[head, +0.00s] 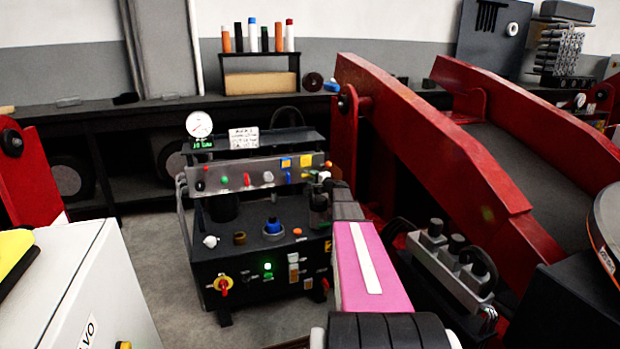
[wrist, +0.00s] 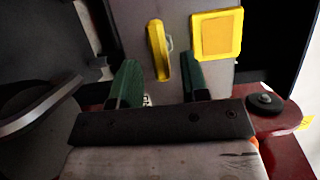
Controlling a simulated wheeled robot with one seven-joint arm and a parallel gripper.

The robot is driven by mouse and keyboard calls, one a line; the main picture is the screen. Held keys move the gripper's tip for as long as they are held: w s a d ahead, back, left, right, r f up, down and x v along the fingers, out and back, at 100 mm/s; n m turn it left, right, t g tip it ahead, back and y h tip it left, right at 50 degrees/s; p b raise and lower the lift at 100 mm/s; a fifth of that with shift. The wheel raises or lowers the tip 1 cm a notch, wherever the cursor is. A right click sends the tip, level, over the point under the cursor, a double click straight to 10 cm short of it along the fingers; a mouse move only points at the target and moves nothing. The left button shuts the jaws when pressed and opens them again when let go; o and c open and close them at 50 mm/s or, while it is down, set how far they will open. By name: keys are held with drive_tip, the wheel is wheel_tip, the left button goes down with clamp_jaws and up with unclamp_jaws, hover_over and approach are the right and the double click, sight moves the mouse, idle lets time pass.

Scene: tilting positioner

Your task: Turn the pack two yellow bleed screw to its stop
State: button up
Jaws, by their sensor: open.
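In the wrist view a yellow bar-shaped handle (wrist: 158,50), which looks like the bleed screw, stands on a grey panel (wrist: 188,70). A yellow square plate (wrist: 217,35) is to its right. My gripper (wrist: 160,74) is open, its two green fingers apart, with the lower end of the handle showing between them. I cannot tell whether either finger touches it. In the head view the power pack (head: 240,265) has a grey panel (head: 235,180) with a row of coloured handles and a yellow square (head: 306,160). My pink arm reaches its right end, and the fingertips there are unclear.
A gauge (head: 199,124) and a label card (head: 244,138), too blurred to read, are atop the pack. Red beams (head: 430,150) rise close on the right, with a grey valve block (head: 450,260) below. A white cabinet (head: 80,285) stands front left. Bare floor shows left of the pack.

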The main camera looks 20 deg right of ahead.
drive_tip(key=v, duration=0.7)
drive_tip(key=shift+s+d, duration=0.1)
drive_tip(key=shift+s, duration=0.3)
drive_tip(key=s+a+f+n+g+y, duration=0.1)
drive_tip(key=s+a+f+n+g, duration=0.35)
drive_tip(key=s+a, duration=0.6)
drive_tip(key=s+a+f+n+g, duration=0.4)
drive_tip(key=s+a+f+g, duration=0.25)
drive_tip(key=a, duration=0.65)
drive_tip(key=s+a+f+n+g+h, duration=0.1)
drive_tip(key=s+h, duration=0.3)
drive_tip(key=s, duration=0.6)
drive_tip(key=s+a+f+n+g+h, duration=0.2)
drive_tip(key=s+a+n+g+h, duration=0.1)
drive_tip(key=s, duration=0.8)
drive_tip(key=shift+s+f+n+g+h, duration=0.3)
drive_tip(key=shift+n+g+h, duration=0.25)
drive_tip(key=shift+g, duration=0.25)
